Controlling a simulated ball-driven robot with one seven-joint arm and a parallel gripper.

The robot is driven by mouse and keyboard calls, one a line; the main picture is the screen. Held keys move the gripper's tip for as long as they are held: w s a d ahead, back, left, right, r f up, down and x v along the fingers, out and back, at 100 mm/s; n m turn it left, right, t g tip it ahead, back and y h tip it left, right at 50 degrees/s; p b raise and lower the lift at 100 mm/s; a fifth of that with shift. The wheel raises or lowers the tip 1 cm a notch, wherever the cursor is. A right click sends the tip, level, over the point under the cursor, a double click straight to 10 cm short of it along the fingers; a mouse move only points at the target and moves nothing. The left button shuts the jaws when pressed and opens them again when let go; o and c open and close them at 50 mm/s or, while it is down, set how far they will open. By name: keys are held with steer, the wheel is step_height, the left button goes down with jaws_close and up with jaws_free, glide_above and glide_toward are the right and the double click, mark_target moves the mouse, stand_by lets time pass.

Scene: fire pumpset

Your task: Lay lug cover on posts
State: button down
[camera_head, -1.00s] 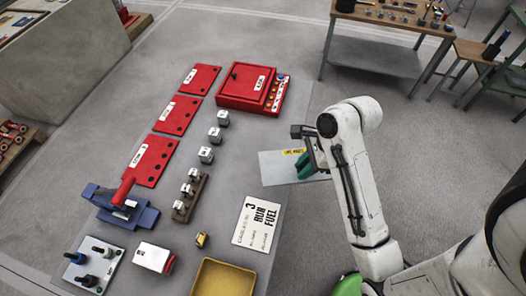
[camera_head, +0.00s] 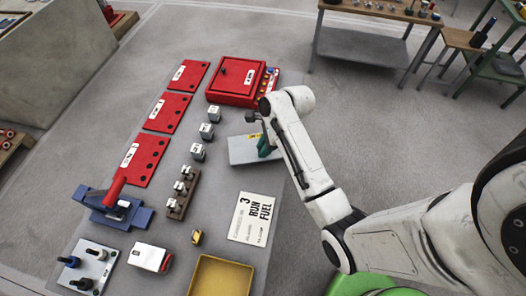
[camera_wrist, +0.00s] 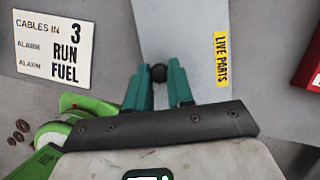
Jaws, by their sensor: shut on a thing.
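The lug cover is a pale grey plate (camera_head: 240,151) with a yellow "LIVE PARTS" label, also large in the wrist view (camera_wrist: 190,28). A round black knob (camera_wrist: 158,72) stands on it. My gripper (camera_head: 264,148) is shut on this knob, with its green fingers (camera_wrist: 158,82) on either side. The cover appears held above the grey surface, right of the small grey blocks. Several such blocks (camera_head: 207,131) stand in a row, some on a brown rail (camera_head: 175,207). I cannot tell which parts are the posts.
A red box (camera_head: 236,82) lies behind the cover, and red plates (camera_head: 167,112) lie left of the blocks. A "3 RUN FUEL" sign (camera_head: 251,218) and a yellow tray (camera_head: 220,277) are in front. A blue device (camera_head: 117,208) and a terminal board (camera_head: 90,265) stand at left.

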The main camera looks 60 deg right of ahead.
steer(key=shift+w+f+p, duration=0.2)
steer(key=shift+f+p, duration=0.15)
steer(key=shift+f, duration=1.45)
steer(key=c, duration=1)
jaws_free()
steer(key=shift+r, duration=0.1)
